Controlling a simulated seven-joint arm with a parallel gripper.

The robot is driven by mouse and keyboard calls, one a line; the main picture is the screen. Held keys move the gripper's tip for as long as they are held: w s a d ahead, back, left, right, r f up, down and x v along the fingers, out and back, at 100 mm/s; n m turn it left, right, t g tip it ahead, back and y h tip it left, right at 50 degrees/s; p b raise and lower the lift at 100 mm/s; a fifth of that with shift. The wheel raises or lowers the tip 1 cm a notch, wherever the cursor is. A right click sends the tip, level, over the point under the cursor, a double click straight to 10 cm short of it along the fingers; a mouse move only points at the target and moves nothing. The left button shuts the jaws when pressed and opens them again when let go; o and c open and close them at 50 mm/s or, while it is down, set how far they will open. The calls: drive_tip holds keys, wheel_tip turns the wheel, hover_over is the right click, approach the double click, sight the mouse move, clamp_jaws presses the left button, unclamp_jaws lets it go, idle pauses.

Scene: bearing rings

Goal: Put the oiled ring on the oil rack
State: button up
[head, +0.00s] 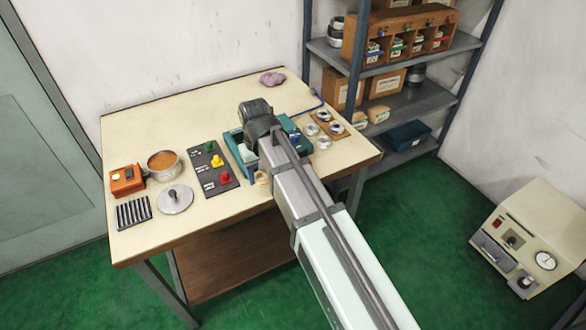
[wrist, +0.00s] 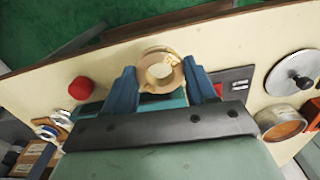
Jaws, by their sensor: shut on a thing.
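My gripper (wrist: 162,80) is shut on a pale tan ring (wrist: 160,88), held between its two blue fingers with the hole facing the wrist camera. In the head view my arm hides the fingers and the held ring over the teal tray. A pale ring-like thing (wrist: 152,50) shows just behind the held ring, and a small tan roll (head: 262,178) lies at the table's front edge in the head view. A black slotted rack (head: 133,211) lies at the table's front left. I cannot tell for sure which thing is the oil rack.
A pot of brown liquid (head: 163,165), a lid (head: 175,199) and an orange box (head: 126,179) stand at left. A dark panel (head: 225,182) carries green, yellow and red knobs. Several rings surround a small board (head: 338,133) at right. A red round thing (wrist: 82,88) shows in the wrist view.

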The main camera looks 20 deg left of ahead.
drive_tip(key=s+a+n, duration=0.3)
drive_tip(key=s+a, duration=0.7)
drive_tip(key=a, duration=0.4)
drive_tip(key=s+a+n, duration=0.2)
drive_tip(key=s+a, duration=0.8)
drive_tip(key=a, duration=0.5)
drive_tip(key=r, duration=0.1)
hover_over(131, 210)
drive_tip(key=shift+d+m, duration=0.1)
drive_tip(key=shift+m, duration=0.6)
drive_tip(key=shift+f, duration=1.8)
drive_tip(key=shift+f, duration=1.45)
drive_tip(key=o, duration=1.3)
drive_tip(key=shift+r, duration=0.1)
drive_tip(key=shift+r, duration=3.7)
